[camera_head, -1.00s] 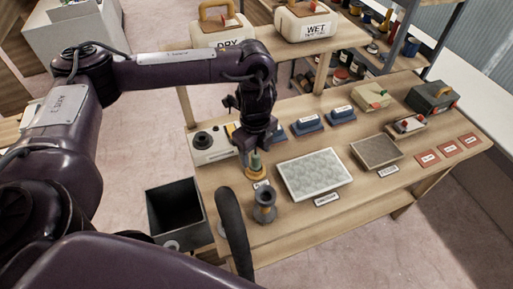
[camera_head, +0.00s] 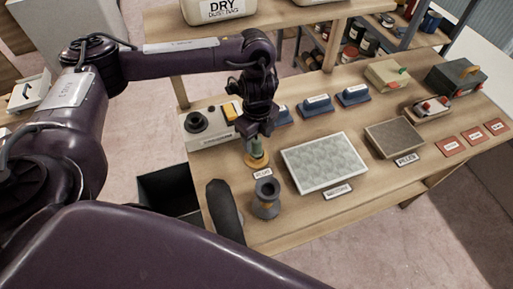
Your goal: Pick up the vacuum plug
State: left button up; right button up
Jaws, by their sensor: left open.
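A small plug-like piece with a green upper part and an orange-yellow base (camera_head: 257,155) stands on the wooden workbench (camera_head: 300,212); I take it for the vacuum plug, but its label (camera_head: 262,173) is too small to read. My left gripper (camera_head: 256,138) points down right at the top of this piece, with its open fingers close about or just above it. I cannot tell whether they touch it. The fingers hide part of its top. My right gripper is not in view.
A box with a black knob (camera_head: 205,126) is behind left. A pale tray (camera_head: 324,162) and a brown pad (camera_head: 394,138) lie to the right. A dark bin (camera_head: 168,190) stands left of the bench.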

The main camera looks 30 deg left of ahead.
aim_at(257, 146)
pick_arm(q)
jog(key=f, duration=0.4)
jog(key=shift+s+b, duration=0.2)
jog(key=shift+b, duration=0.2)
jog(key=shift+w+a+f, duration=0.1)
jog(key=shift+f, duration=0.2)
jog(key=shift+r, duration=0.1)
jog(key=shift+c, duration=0.7)
jog(key=c, duration=1)
jog(key=shift+r, duration=0.1)
